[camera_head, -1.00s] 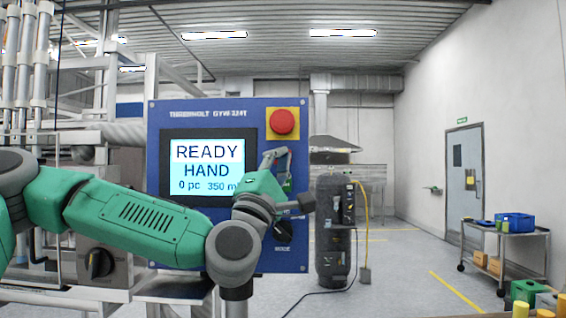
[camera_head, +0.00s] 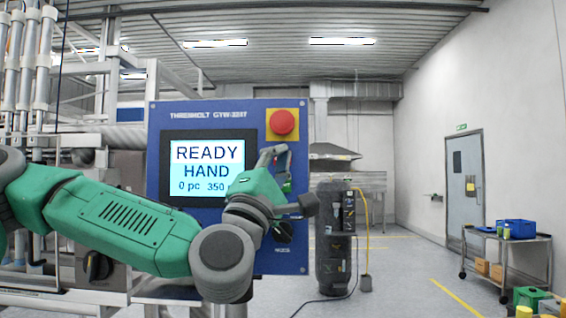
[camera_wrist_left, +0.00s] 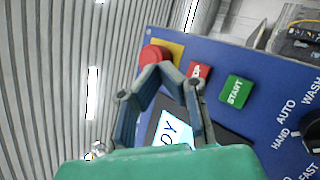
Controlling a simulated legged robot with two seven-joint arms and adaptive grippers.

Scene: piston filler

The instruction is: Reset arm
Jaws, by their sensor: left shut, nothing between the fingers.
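My left gripper (camera_head: 272,154) is in front of the blue control panel (camera_head: 250,112), below the red mushroom button (camera_head: 282,122) and right of the screen. In the left wrist view, its two fingertips (camera_wrist_left: 160,73) meet, with nothing between them. They overlap the lower part of the red button (camera_wrist_left: 153,56) in that view; I cannot tell whether they touch it. The screen (camera_head: 208,160) reads READY, HAND, 0 pc and 350, its lower right corner covered by my arm. A green START button (camera_wrist_left: 236,91) and a red button (camera_wrist_left: 198,71) show in the left wrist view. My right gripper is not in view.
A selector knob marked HAND, AUTO and WASH (camera_wrist_left: 312,130) sits on the panel. A metal frame with pipes (camera_head: 30,80) stands at the left. A dark cylinder (camera_head: 334,245) stands behind the panel. A cart with a blue crate (camera_head: 518,228) is at the right. The floor between is mostly clear.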

